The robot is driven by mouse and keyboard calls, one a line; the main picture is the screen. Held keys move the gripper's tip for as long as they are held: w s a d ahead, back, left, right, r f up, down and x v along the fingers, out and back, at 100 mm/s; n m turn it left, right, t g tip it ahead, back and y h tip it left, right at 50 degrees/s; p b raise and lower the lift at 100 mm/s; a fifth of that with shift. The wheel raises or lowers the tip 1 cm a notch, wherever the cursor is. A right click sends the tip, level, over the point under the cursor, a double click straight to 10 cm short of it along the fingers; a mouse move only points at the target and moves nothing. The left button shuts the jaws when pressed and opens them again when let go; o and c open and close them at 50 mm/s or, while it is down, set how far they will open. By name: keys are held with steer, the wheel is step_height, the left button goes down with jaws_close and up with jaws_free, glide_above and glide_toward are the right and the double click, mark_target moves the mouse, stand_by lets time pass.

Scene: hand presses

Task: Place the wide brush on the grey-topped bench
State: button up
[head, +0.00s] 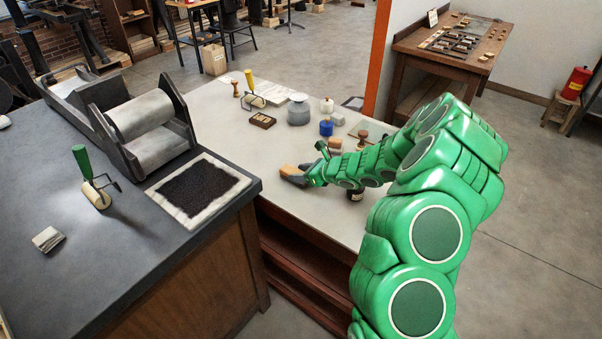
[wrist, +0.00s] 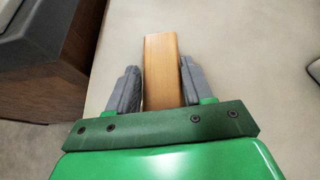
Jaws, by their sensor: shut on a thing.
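My green arm reaches over the light grey-topped bench (head: 225,97). In the head view my gripper (head: 293,177) is low over that bench, near its left front edge. The wrist view shows its two grey fingers (wrist: 160,85) on either side of a flat, light-brown wooden piece, taken as the wide brush (wrist: 161,60). The brush also shows as a small tan shape in the head view (head: 289,169). No bristles are visible. I cannot tell whether the brush touches the bench top.
A dark grey-topped bench (head: 120,230) stands at left with a roller press (head: 145,120), a green-handled roller (head: 97,190) and a black inked slab (head: 200,188).

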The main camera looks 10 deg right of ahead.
steer(key=shift+f, duration=0.1)
steer(key=o, duration=1.1)
